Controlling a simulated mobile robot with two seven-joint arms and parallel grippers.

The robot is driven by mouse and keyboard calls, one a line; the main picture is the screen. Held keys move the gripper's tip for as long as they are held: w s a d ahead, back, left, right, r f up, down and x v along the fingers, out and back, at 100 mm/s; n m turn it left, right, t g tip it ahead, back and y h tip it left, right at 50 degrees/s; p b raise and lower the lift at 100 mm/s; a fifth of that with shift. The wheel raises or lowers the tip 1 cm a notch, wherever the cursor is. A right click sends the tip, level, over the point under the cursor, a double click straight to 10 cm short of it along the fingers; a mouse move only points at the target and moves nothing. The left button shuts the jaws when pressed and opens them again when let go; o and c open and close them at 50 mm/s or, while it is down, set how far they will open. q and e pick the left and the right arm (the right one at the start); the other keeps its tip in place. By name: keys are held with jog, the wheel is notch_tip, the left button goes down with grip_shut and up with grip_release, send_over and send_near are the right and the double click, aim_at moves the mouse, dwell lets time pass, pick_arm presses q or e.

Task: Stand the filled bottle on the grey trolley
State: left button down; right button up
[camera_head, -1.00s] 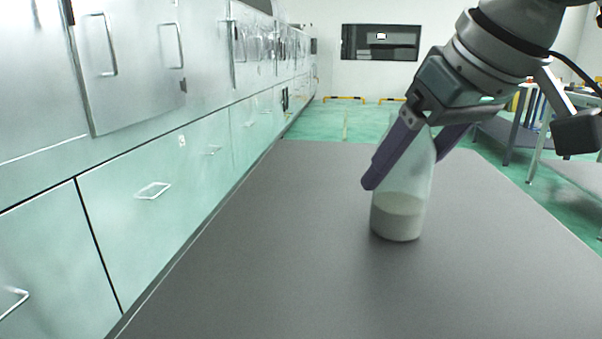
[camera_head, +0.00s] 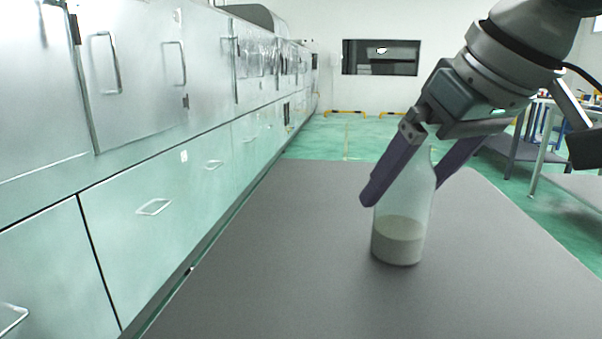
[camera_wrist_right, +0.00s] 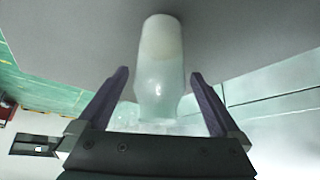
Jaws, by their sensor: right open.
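The bottle (camera_head: 400,239) is clear, with pale contents in its lower part. It stands upright on the flat top of the grey trolley (camera_head: 300,270). My right gripper (camera_head: 405,195) is open, with its two purple fingers on either side of the bottle's upper part. In the right wrist view the bottle (camera_wrist_right: 160,65) lies between the spread fingers of the gripper (camera_wrist_right: 160,85), with a gap on each side. My left gripper is not in view.
A long row of metal cabinets (camera_head: 150,150) with handles runs along the left side of the trolley. Other tables (camera_head: 565,180) stand at the right. The trolley top around the bottle is clear.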

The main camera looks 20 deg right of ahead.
jog(key=p+v, duration=0.4)
jog(key=v, duration=0.6)
jog(key=shift+r, duration=0.2)
jog(key=shift+s, duration=0.15)
